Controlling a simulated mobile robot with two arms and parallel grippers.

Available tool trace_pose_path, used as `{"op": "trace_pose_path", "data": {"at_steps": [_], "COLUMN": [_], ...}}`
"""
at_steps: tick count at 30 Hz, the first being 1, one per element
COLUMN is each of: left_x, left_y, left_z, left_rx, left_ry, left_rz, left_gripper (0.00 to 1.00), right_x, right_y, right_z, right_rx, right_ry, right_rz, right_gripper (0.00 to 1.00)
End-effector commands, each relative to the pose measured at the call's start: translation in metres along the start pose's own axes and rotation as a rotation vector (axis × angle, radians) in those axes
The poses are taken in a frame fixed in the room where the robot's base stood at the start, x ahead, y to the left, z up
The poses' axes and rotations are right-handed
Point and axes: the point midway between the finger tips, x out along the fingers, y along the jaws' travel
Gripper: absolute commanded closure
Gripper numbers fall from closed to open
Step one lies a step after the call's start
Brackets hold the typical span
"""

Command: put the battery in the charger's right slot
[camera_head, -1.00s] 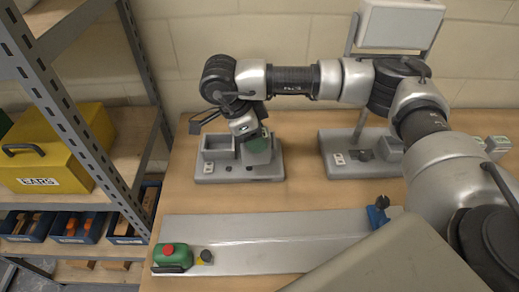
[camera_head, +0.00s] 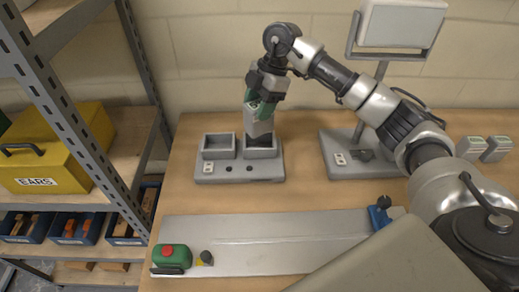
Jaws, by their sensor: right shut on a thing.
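The grey charger (camera_head: 240,177) stands at the back left of the bench, with two box-like slots side by side. Its left slot (camera_head: 218,147) is empty. My right gripper (camera_head: 264,98) points down over the right slot (camera_head: 261,152) and is shut on the battery (camera_head: 260,124), a grey block with green on its upper part. The battery is roughly upright, slightly tilted. Its lower end meets the right slot's rim in the picture; I cannot tell whether it is just above or slightly inside. The gripper partly hides the battery's top. My left gripper is not in view.
A second grey base with a panel on a stand (camera_head: 400,22) is right of the charger. Shelving stands left.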

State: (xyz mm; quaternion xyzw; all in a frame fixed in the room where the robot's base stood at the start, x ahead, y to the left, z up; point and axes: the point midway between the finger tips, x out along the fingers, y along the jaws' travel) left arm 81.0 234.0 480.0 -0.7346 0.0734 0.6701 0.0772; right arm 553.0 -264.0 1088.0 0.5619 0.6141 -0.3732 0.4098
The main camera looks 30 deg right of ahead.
Motion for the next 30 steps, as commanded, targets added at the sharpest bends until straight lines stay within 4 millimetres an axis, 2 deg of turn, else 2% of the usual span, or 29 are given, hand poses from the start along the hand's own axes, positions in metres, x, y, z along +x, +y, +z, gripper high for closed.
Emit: {"op": "trace_pose_path", "data": {"at_steps": [4, 10, 13, 21, 30], "left_x": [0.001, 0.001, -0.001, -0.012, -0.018], "left_y": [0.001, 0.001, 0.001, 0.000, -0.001], "left_z": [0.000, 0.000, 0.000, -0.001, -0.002], "left_rx": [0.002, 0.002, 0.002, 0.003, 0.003], "left_ry": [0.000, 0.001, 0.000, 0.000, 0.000], "left_rz": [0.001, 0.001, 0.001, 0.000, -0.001], "left_gripper": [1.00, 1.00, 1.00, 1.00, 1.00], "right_x": [-0.006, -0.010, -0.003, 0.039, 0.065], "right_y": [0.007, 0.013, 0.013, 0.013, 0.013], "right_z": [0.005, 0.008, 0.012, 0.029, 0.040], "right_rx": [0.269, 0.463, 0.497, 0.503, 0.502], "right_ry": [-0.001, -0.002, -0.001, -0.002, -0.002], "right_rz": [0.116, 0.195, 0.204, 0.205, 0.204], "right_gripper": [0.87, 0.87, 0.87, 0.87, 0.87]}}
